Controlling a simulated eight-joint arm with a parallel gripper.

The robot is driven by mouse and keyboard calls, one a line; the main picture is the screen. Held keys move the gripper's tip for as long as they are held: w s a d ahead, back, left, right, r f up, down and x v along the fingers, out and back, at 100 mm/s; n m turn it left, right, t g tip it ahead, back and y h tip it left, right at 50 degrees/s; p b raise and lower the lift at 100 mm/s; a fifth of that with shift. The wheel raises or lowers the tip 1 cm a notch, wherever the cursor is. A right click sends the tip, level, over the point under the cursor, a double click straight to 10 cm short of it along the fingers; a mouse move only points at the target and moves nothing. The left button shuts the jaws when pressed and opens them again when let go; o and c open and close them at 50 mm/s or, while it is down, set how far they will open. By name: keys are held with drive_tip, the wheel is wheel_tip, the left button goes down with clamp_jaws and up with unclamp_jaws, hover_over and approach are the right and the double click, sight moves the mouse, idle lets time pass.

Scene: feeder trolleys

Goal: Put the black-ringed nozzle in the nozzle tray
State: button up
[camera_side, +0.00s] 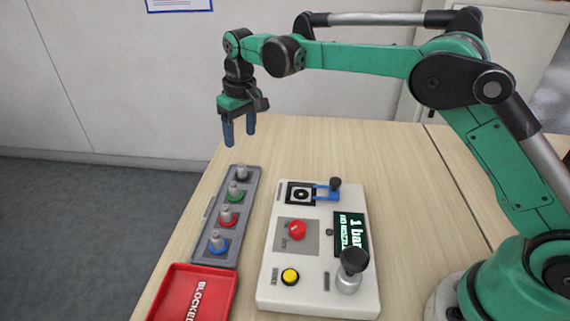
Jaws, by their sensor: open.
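The grey nozzle tray (207,250) lies on the table at left of centre and holds a row of upright nozzles. The rearmost nozzle (242,172) stands in the tray's far place; its ring looks dark, probably black, but is small in the view. In front of it stand a green-ringed nozzle (235,189), a red-ringed nozzle (227,214) and a blue-ringed nozzle (217,239). My gripper (239,141) is open and empty, its blue fingers pointing down, apart from and above the far end of the tray.
A white control box (262,289) stands right of the tray, with a red knob (298,230), a yellow button (290,276), a blue fork (325,193), black-topped handles and a display partly reading "1 bar". A red tray marked BLOCKED (176,280) lies in front. The table behind is clear.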

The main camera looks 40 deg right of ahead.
drive_tip(key=s+d+r+m+t, duration=0.1)
drive_tip(key=s+d+r+t, duration=0.3)
drive_tip(key=s+r, duration=0.6)
drive_tip(key=s+d+f+t, duration=0.1)
drive_tip(key=s+f, duration=0.2)
drive_tip(key=s, duration=0.2)
drive_tip(key=s+d+f+m, duration=0.1)
drive_tip(key=s+d+f, duration=0.1)
drive_tip(key=s, duration=0.4)
drive_tip(key=shift+s+d+f+t, duration=0.2)
drive_tip(key=shift+s+f+t, duration=0.15)
drive_tip(key=shift+f, duration=0.45)
